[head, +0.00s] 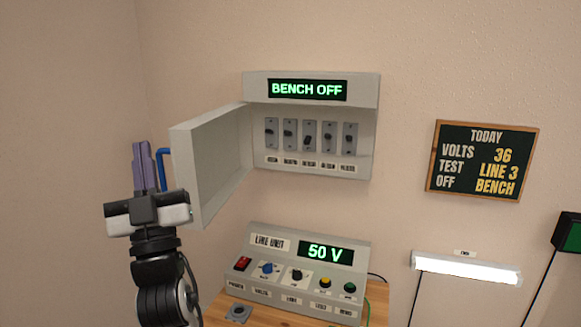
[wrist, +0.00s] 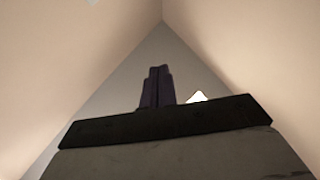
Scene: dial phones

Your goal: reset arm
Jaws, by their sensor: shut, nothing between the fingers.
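My gripper (head: 144,150) is raised at the left in the head view, fingers pointing up. Its purple fingers are together with nothing between them. It stands just left of the open door (head: 208,165) of a wall cabinet, in front of the door's blue handle (head: 162,168); I cannot tell whether they touch. In the wrist view the closed fingers (wrist: 157,86) point up toward the corner of the room.
The wall cabinet (head: 310,90) reads BENCH OFF and holds several switches. A chalkboard (head: 482,160) and a lit lamp (head: 466,268) are at the right.

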